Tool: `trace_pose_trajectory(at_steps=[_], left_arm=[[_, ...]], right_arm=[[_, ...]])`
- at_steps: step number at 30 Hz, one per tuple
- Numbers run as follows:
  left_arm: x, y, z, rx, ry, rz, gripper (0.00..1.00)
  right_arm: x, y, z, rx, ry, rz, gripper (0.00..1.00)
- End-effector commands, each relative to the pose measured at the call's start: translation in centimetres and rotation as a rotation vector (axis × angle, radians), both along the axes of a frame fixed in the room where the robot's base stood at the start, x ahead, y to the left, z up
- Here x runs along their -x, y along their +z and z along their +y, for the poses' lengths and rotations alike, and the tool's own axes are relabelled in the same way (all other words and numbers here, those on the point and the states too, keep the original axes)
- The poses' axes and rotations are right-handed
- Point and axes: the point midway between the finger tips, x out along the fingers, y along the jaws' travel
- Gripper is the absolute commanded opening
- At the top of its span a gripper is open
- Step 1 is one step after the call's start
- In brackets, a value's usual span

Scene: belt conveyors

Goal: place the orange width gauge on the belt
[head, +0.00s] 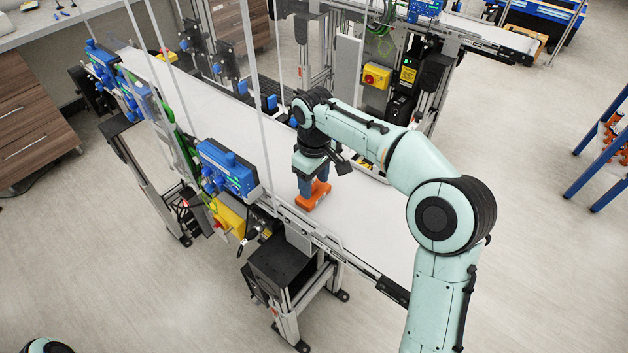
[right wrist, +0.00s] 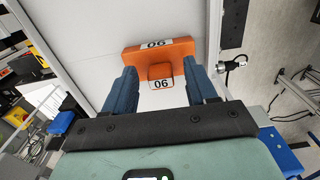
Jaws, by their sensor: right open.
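The orange width gauge (head: 312,197) is on the white belt (head: 345,222), near the belt's front edge. It also shows in the right wrist view (right wrist: 178,49), with a wide bar, a short stem and white "06" labels. My right gripper (head: 309,184) is directly over the gauge, pointing down. In the right wrist view its two blue fingers (right wrist: 160,80) stand open on either side of the stem, with a gap on each side. In the head view the gripper hides part of the gauge's top. My left gripper is out of view.
A blue sensor box (head: 226,167) and a yellow box (head: 229,216) are mounted on the belt's near side. Thin clear panels rise along that side, left of my right arm. The belt right of the gauge is clear. A yellow box with a red button (head: 376,77) stands behind.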

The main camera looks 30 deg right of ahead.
Motion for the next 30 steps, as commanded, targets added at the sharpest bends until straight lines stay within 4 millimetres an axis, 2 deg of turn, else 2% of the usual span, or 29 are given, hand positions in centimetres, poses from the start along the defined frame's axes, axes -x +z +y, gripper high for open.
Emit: trace_pose_trajectory(at_steps=[9,15,21,30], left_arm=[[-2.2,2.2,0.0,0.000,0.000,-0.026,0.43],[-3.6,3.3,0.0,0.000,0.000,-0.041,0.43],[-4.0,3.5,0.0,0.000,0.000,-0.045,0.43],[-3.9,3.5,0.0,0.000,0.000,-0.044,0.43]], right_arm=[[-0.3,6.8,0.0,-0.001,-0.001,-0.009,0.57],[-0.2,10.3,0.0,0.000,0.001,-0.009,0.57],[-0.1,11.8,0.0,0.000,0.001,-0.003,0.57],[0.0,11.9,0.0,0.001,0.001,-0.001,0.57]])
